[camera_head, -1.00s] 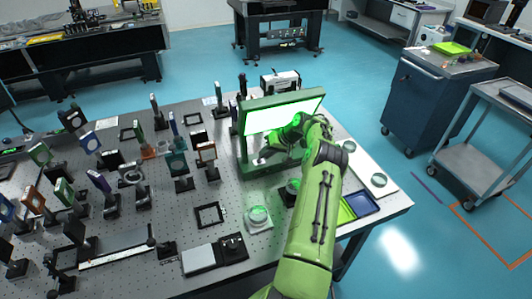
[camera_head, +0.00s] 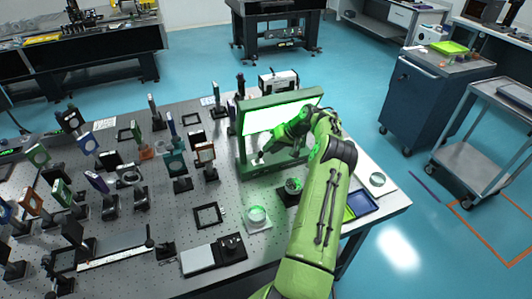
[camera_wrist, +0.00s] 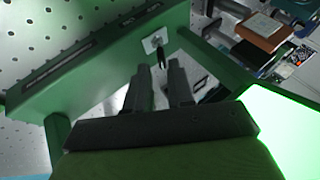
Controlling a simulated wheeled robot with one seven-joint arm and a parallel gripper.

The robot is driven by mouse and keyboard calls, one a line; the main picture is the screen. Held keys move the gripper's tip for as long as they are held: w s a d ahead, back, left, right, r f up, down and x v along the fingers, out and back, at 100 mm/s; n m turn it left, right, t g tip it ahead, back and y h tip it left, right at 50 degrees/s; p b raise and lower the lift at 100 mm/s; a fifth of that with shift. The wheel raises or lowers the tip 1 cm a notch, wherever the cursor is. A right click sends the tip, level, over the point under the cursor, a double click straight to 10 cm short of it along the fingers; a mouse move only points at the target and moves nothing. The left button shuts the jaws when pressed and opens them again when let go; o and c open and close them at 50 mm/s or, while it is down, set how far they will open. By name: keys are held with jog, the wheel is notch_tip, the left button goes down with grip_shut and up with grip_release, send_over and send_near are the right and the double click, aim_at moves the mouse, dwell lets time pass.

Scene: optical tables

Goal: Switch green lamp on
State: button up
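The green lamp (camera_head: 283,116) is a bright, lit panel in a green frame standing on the optical table. Its glowing panel (camera_wrist: 285,125) also shows at the right of the wrist view. In the wrist view, a small dark toggle switch (camera_wrist: 161,57) sits on a pale plate on the lamp's green base (camera_wrist: 95,62). My gripper (camera_wrist: 158,68) points at the switch, its two dark fingers apart with nothing between them. The toggle lies just beyond the fingertips; I cannot tell if they touch. In the head view, my gripper (camera_head: 262,157) is low in front of the lamp, partly hidden by my wrist.
Several mounted optics crowd the table (camera_head: 235,200) on the left. A glass dish (camera_head: 257,216) and a dark round-topped mount (camera_head: 293,187) stand close to my arm. A blue tray (camera_head: 362,204) lies right of it. Open floor lies beyond the table's right edge.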

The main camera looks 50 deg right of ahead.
jog(key=v, duration=1.1)
jog(key=shift+s+r+p, duration=0.2)
jog(key=shift+s+p, duration=0.1)
jog(key=shift+p, duration=0.1)
jog(key=shift+d, duration=0.1)
